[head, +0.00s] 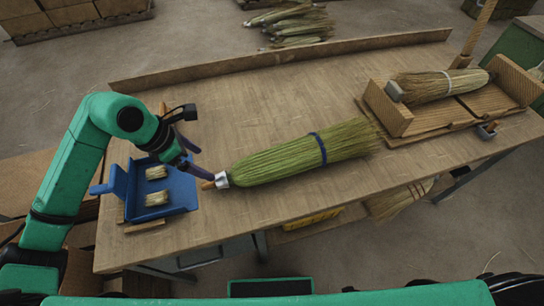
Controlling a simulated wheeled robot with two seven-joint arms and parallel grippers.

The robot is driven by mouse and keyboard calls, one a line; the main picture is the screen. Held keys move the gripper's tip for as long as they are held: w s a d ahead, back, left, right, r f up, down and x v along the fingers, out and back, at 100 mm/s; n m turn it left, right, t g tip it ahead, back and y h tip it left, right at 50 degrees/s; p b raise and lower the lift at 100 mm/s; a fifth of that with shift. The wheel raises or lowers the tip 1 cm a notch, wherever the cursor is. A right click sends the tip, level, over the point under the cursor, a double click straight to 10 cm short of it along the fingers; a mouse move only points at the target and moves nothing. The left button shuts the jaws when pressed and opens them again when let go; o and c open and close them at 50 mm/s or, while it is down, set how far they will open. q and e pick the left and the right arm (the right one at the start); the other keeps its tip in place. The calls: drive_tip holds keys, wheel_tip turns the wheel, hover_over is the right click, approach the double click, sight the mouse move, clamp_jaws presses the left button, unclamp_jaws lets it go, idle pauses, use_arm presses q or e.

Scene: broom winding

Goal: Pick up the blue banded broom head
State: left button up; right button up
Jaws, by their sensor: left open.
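The blue banded broom head (275,161) lies on the workbench, its green bristles spreading to the right. A dark blue band (319,149) goes around it past its middle. A silver collar (222,180) with a short orange-brown stub is at its left end. My left gripper (205,164) is open and empty, just above and left of the collar in the head view. One finger appears close to the stub; I cannot tell whether they touch. My right gripper is not in view.
A blue tray (180,191) with small bristle pieces sits below my left gripper. A wooden cradle (390,110) holding another broom head (440,84) stands at the bench's right. A raised wooden lip (280,58) runs along the back. The bench (250,105) is clear behind the banded broom head.

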sight(223, 176)
use_arm(q)
drive_tip(key=p+x, duration=0.1)
drive_tip(key=x, duration=0.3)
drive_tip(key=p+x, duration=0.1)
drive_tip(key=x, duration=0.3)
drive_tip(key=p+x, duration=0.2)
drive_tip(key=x, duration=0.2)
drive_tip(key=shift+s+d+f, duration=0.2)
drive_tip(key=shift+s+d, duration=0.05)
drive_tip(key=shift+f, duration=0.15)
drive_tip(key=c, duration=1.3)
drive_tip(key=shift+w, duration=0.1)
clamp_jaws()
